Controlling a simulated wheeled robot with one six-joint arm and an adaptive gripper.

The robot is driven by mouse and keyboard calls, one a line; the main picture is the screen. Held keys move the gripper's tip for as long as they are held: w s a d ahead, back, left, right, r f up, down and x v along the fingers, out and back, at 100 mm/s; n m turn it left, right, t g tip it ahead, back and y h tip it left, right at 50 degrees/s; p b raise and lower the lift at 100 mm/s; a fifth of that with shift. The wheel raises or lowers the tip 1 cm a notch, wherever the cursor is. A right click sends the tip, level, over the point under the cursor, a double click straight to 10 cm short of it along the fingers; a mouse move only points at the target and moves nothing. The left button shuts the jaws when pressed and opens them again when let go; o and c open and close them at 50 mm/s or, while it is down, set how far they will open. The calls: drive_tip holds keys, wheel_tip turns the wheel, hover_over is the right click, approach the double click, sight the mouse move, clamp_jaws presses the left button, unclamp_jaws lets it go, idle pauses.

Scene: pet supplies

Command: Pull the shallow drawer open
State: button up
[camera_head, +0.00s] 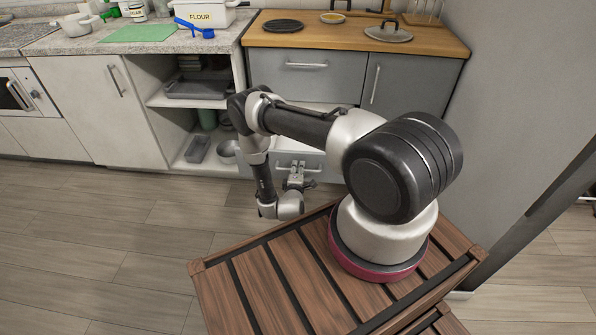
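The cabinet under the wooden worktop has a grey upper drawer (300,77) with a bar handle (306,64); its front looks flush. Lower down, another grey drawer front (322,168) shows with a bar handle, partly hidden by my arm. I cannot tell from their heights which one is the shallow drawer. My gripper (298,172) is low in front of the lower drawer and overlaps its handle in the picture. It is too small to tell whether it touches the handle, or whether its fingers are open or shut.
A grey door (392,84) with a vertical handle is right of the upper drawer. Open shelves (176,101) with trays and bowls are to the left. A grey wall (530,60) bounds the right. The wooden floor (100,230) at the left is clear.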

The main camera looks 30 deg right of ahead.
drive_tip(key=v, duration=1.2)
